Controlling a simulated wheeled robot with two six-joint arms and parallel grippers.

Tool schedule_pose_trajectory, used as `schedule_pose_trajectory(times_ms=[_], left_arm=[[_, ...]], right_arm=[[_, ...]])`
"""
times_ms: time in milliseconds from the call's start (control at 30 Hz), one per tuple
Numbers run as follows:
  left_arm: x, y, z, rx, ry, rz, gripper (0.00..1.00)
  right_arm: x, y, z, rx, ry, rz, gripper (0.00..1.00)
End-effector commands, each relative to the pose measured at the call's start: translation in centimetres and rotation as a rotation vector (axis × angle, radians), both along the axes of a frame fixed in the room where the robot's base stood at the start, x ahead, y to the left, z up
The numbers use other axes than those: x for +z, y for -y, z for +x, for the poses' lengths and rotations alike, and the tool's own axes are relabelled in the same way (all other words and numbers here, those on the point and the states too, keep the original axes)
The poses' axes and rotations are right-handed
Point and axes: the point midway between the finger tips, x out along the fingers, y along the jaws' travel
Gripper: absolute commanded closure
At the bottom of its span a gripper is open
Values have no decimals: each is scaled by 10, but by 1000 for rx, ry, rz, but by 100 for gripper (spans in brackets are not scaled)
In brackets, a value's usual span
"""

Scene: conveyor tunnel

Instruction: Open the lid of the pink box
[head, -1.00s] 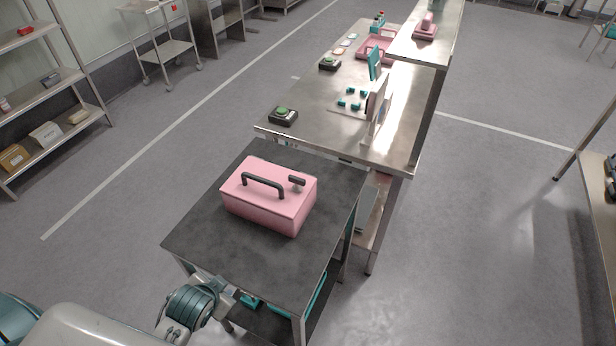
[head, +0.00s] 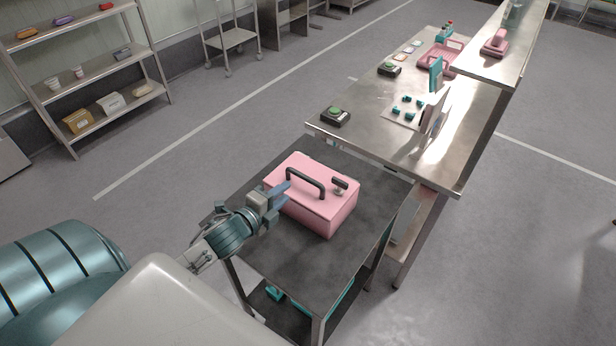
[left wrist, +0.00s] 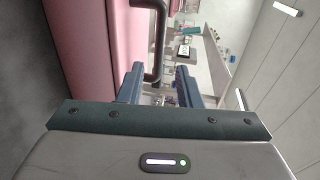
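The pink box (head: 325,214) sits on the dark cart top with its lid down. A black handle (head: 306,178) arches over the lid, and a small dark latch (head: 340,184) is at its right end. My left gripper (head: 284,190) is at the left edge of the box, close to the handle. In the left wrist view, the gripper's two fingers (left wrist: 160,84) are apart. The black handle (left wrist: 158,42) shows in line with the gap between them, with the pink box (left wrist: 88,45) to the left. I cannot tell whether the fingers touch anything. My right gripper is not in view.
The dark cart (head: 310,262) has bare room in front of the box. A shelf rack (head: 90,68) stands at the far left.

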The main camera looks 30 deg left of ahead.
Motion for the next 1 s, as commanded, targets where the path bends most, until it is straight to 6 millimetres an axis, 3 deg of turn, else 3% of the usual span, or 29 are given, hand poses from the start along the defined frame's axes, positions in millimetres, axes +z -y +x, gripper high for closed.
schedule_pose_trajectory(times_ms=[600,1000], left_arm=[[-16,6,85,4,-3,-8,68],[-20,8,99,2,-2,-6,68]], right_arm=[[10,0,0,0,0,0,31],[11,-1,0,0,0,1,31]])
